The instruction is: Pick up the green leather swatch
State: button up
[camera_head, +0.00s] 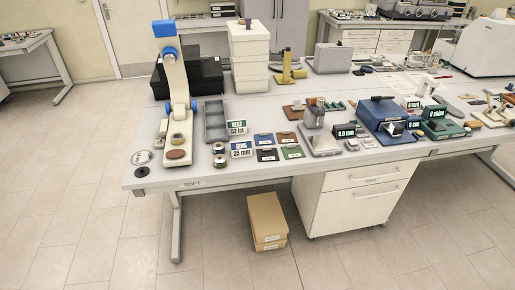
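The green leather swatch (291,151) lies flat on the grey bench top, near the front edge. It is the front right one of four swatches set in a block. The blue swatch (264,139) is at the back left, the brown swatch (286,138) is behind the green one, and the black swatch (267,155) is to its left. No part of my gripper can be made out in this view.
A tall beige and blue device (176,80) rises at the bench's left end. A cardboard box (267,220) sits on the floor below; the front floor is clear.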

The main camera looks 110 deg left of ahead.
aim_at(292, 150)
jog(key=u, duration=4.55)
jog(key=i, duration=2.5)
jog(key=u, duration=0.05)
